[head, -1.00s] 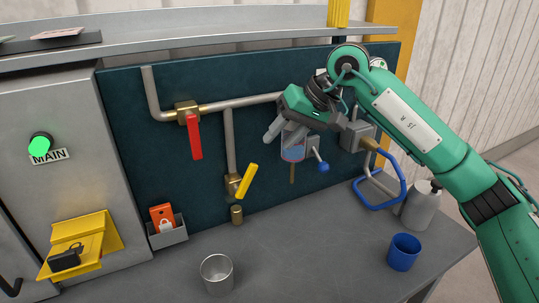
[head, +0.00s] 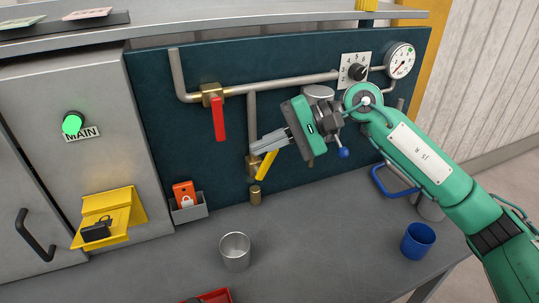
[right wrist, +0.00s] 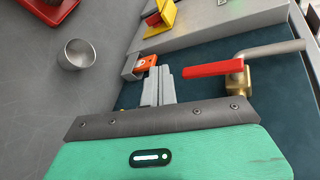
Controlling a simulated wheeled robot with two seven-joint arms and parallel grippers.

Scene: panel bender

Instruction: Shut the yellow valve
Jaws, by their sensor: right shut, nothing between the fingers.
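The yellow valve has a slanted yellow handle (head: 267,166) on a brass body (head: 252,172), on the lower end of the vertical pipe in the head view. The handle's upper end leans to the right, and part of the valve is behind my gripper. My right gripper (head: 254,147) is shut and empty, its fingers pointing left just above and in front of the valve. I cannot tell whether it touches the handle. In the right wrist view the shut fingers (right wrist: 158,86) point up the picture, and the yellow handle is not clearly visible there. My left gripper is not in view.
A red-handled valve (head: 219,119) hangs up and left; it also shows in the right wrist view (right wrist: 213,69). A blue-knobbed lever (head: 343,153) and blue loop handle (head: 386,183) are right. A metal cup (head: 235,252) and blue cup (head: 418,240) stand on the bench.

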